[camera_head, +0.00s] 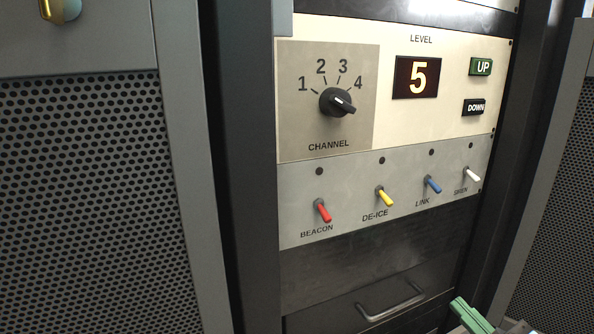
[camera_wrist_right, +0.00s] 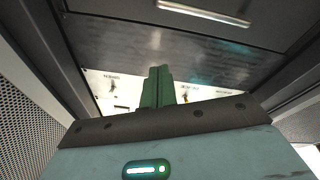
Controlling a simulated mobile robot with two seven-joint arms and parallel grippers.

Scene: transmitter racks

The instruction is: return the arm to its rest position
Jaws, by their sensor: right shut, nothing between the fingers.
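My right gripper (camera_head: 470,316) shows at the bottom right edge of the head view, in front of the rack's lower part. Its green fingers (camera_wrist_right: 157,88) are pressed together in the right wrist view, with nothing between them. It is apart from the switches and buttons. My left gripper is in neither view.
The rack holds a CHANNEL knob (camera_head: 337,102), a LEVEL display (camera_head: 417,77) reading 5, an UP button (camera_head: 481,67) and a DOWN button (camera_head: 473,107). Below are red (camera_head: 323,211), yellow (camera_head: 384,197), blue (camera_head: 433,184) and white (camera_head: 472,174) toggles, then a drawer handle (camera_head: 391,301).

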